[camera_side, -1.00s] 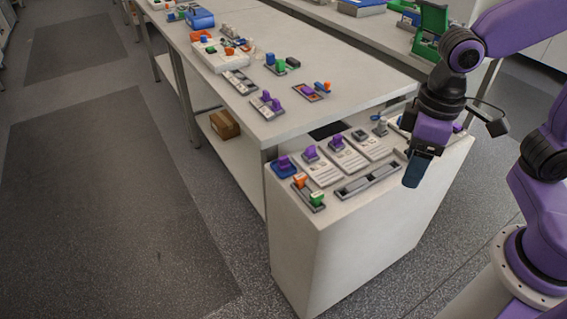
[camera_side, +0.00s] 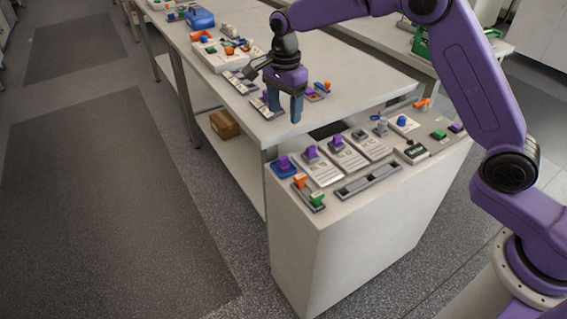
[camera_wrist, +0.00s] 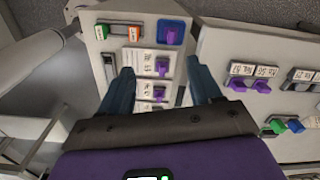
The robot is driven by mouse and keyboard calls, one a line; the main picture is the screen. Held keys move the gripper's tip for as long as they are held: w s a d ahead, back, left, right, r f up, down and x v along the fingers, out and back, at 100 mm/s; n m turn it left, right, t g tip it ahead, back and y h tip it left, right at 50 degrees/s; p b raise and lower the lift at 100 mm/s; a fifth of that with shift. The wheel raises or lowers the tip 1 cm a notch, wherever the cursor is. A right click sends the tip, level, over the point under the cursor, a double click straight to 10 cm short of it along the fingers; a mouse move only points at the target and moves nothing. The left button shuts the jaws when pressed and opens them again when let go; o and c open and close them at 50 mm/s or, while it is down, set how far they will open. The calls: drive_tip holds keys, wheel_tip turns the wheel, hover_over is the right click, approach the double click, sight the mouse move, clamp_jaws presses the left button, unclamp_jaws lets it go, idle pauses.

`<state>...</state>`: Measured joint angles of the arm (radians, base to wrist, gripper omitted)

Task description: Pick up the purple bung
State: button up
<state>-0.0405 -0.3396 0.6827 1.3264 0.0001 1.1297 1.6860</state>
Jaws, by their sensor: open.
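Several purple pieces are in view, and I cannot tell which is the bung. One stands on a blue holder (camera_side: 283,170) at the near end of the cabinet top; this purple piece (camera_side: 284,161) also shows in the wrist view (camera_wrist: 170,38). Two more, a nearer purple piece (camera_side: 310,152) and a farther purple piece (camera_side: 337,141), stand on white cards. In the wrist view, other purple pieces (camera_wrist: 237,85) stand on the long bench. My gripper (camera_side: 284,104) is open and empty, raised in front of the bench end; in the wrist view its fingertips (camera_wrist: 160,67) frame the white-card pieces below.
An orange piece (camera_side: 300,180) and a green piece (camera_side: 317,199) stand in a grey holder at the cabinet's near corner. A long grey slotted rail (camera_side: 368,181) lies along the front. A gap separates the cabinet from the long bench (camera_side: 345,75).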

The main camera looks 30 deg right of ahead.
drive_tip(key=w+d+f+m, duration=0.1)
drive_tip(key=w+m, duration=0.1)
drive_tip(key=w, duration=0.1)
drive_tip(key=m, duration=0.1)
hover_over(283, 157)
wheel_tip(283, 157, down, 13)
drive_tip(key=shift+w+d, duration=0.1)
drive_tip(key=shift+w, duration=0.05)
drive_tip(key=shift+s+f, duration=0.2)
drive_tip(key=shift+f, duration=2.4)
drive_tip(key=c, duration=1.1)
